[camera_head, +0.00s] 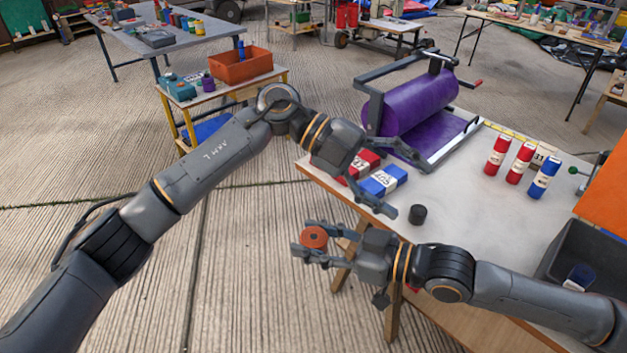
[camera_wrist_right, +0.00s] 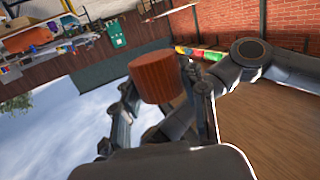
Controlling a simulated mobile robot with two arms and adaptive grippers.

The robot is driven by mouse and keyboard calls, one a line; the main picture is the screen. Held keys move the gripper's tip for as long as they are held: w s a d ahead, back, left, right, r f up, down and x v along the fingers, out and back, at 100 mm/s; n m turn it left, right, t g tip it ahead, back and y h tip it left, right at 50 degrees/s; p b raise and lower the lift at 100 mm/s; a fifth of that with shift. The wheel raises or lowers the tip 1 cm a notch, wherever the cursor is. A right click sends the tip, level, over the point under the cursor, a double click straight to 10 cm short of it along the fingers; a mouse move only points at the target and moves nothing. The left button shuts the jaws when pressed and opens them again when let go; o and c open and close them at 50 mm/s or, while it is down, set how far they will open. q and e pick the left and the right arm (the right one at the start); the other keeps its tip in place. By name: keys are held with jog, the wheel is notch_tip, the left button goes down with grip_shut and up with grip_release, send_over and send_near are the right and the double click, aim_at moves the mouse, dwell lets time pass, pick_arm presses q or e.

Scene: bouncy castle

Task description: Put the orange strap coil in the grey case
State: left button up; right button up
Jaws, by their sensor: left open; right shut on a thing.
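The orange strap coil (camera_head: 314,237) is a short round roll, held between the fingertips of my right gripper (camera_head: 312,245) in front of the table's near left corner. It also shows in the right wrist view (camera_wrist_right: 157,78), between the two fingers. My left gripper (camera_head: 402,184) is open and empty, above the table beside the red and blue boxes. A dark grey open case (camera_head: 557,252) stands at the right edge of the head view, partly cut off, with an orange panel (camera_head: 606,190) behind it. A small blue item (camera_head: 578,276) shows inside it.
The worktable (camera_head: 480,215) carries a purple roll in a metal frame (camera_head: 420,105), a red box (camera_head: 362,164), a blue box (camera_head: 384,180), a small black cylinder (camera_head: 418,214) and red and blue tubes (camera_head: 521,162). The table's middle is clear.

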pick_arm(q)
jog(key=s+a+m+t+y, duration=0.2)
jog(key=s+a+t+y, duration=0.1)
jog(key=a+y, duration=0.3)
jog(key=r+t+y, duration=0.2)
jog(key=t+y, duration=0.1)
jog(key=y, duration=0.3)
send_over(314, 236)
jog(key=shift+n, duration=0.3)
notch_tip(314, 236, down, 12)
jog(key=shift+f, duration=0.15)
jog(key=shift+c, duration=0.2)
jog(key=c, duration=1.1)
jog(key=shift+c, duration=0.6)
pick_arm(e)
jog(key=o, duration=1.3)
jog(key=shift+c, duration=0.2)
